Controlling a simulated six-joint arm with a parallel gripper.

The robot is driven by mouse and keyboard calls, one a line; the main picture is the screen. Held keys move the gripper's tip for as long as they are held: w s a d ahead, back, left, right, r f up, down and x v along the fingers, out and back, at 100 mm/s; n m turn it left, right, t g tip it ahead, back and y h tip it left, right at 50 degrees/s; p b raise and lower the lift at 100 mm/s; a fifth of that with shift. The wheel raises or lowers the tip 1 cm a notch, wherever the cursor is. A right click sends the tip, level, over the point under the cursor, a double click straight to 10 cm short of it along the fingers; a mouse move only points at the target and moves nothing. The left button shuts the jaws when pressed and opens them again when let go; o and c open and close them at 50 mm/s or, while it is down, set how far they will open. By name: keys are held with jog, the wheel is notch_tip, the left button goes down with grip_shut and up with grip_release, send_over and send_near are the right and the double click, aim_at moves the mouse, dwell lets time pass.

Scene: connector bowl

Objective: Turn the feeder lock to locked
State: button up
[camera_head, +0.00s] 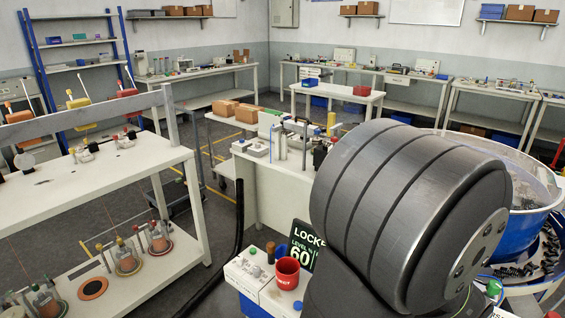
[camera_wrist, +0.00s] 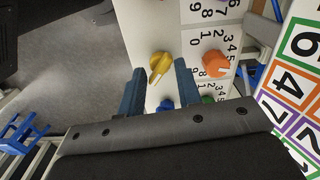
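In the wrist view my gripper (camera_wrist: 159,78) has its two blue fingers apart with a gap between them. A yellow knob (camera_wrist: 160,67) with a raised grip bar sits on a white panel just past the fingertips, roughly in line with the gap. I see no contact with it. No readable label shows which control is the feeder lock. My gripper is hidden there too.
An orange knob (camera_wrist: 216,65) sits right of the yellow one by a number dial. A blue knob (camera_wrist: 165,104) and a green knob (camera_wrist: 208,100) lie nearer the wrist. A red mug (camera_head: 287,273) stands by the sign. A blue bowl (camera_head: 530,230) is at right.

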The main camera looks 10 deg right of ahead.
jog(key=shift+w+r, duration=0.15)
jog(key=shift+w, duration=0.15)
jog(key=shift+w+a+r+n, duration=0.15)
jog(key=shift+w+r+n, duration=0.6)
jog(key=shift+w+n, duration=0.3)
jog(key=w+r+n+g, duration=0.2)
jog(key=r+n, duration=0.5)
jog(key=n, duration=0.5)
jog(key=w+r+n+g, duration=0.25)
jog(key=r+n, duration=0.45)
jog(key=n, duration=0.6)
jog(key=shift+h, duration=0.3)
jog(key=x, duration=1.1)
jog(key=a+x, duration=0.1)
jog(key=x, duration=0.5)
jog(key=shift+w+d, duration=0.1)
jog(key=shift+d, duration=0.05)
jog(key=shift+c, duration=0.4)
